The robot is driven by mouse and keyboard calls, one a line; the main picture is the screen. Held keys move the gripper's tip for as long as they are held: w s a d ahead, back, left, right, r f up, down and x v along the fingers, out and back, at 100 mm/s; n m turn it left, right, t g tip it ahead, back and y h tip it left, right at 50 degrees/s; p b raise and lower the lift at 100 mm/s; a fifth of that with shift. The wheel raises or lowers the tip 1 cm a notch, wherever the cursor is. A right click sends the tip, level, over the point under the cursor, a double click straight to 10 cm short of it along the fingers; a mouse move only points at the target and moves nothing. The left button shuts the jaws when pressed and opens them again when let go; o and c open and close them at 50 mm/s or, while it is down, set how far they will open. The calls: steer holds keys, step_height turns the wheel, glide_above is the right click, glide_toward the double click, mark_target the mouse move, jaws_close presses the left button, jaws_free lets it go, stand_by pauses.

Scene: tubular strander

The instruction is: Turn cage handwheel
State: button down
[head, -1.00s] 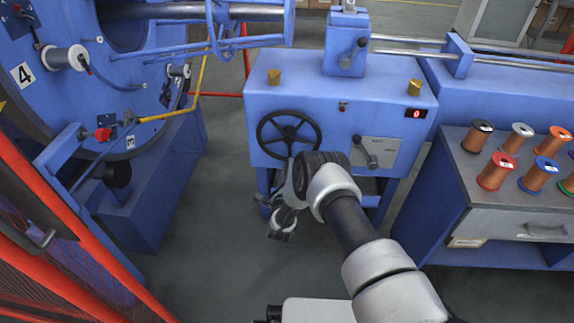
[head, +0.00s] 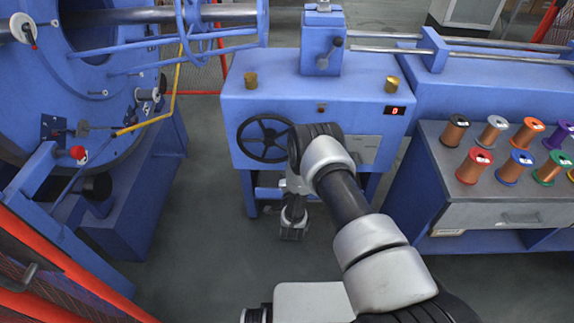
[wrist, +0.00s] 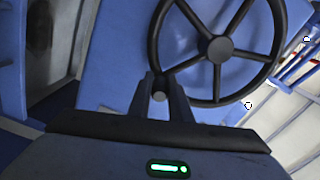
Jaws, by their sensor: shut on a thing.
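The black spoked handwheel (head: 264,138) is on the front of the blue cabinet (head: 300,100). My gripper (wrist: 163,90) is at the lower left of the rim. In the head view my arm covers the wheel's right edge, and my fingers cannot be made out there.
A grey lever plate (head: 366,148) is right of the wheel, partly behind my arm. A red display (head: 395,111) reads 0. A bench (head: 490,214) with several wire spools stands at right. Red guard rails (head: 75,270) and the large blue cage disc (head: 95,110) are at left.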

mark_target(268, 119)
steer(key=r+n, duration=0.3)
steer(key=n, duration=0.1)
steer(key=r+n+p, duration=0.1)
steer(key=r+n, duration=0.3)
steer(key=d+r+n+p, duration=0.1)
steer(key=r+n, duration=0.3)
steer(key=shift+n, duration=0.3)
steer(key=a+r+n, duration=0.1)
steer(key=n, duration=0.1)
steer(key=a+r+n+b, duration=0.1)
steer(key=a+r+n, duration=0.1)
steer(key=n, duration=0.1)
steer(key=shift+a+r+n, duration=0.15)
steer(key=shift+r+n, duration=0.1)
steer(key=shift+n, duration=0.05)
steer(key=shift+w+a+r+n+b, duration=0.1)
steer(key=shift+a+r+n+b, duration=0.25)
steer(key=shift+a+n, duration=0.7)
steer(key=shift+s+a+r+n+b, duration=0.1)
steer(key=shift+a+r+n+b, duration=0.25)
steer(key=shift+a+n, duration=0.7)
steer(key=shift+w+a+r+n+b, duration=0.1)
steer(key=shift+a+r+n+b, duration=0.2)
steer(key=shift+a+n, duration=0.75)
steer(key=shift+d+n, duration=0.25)
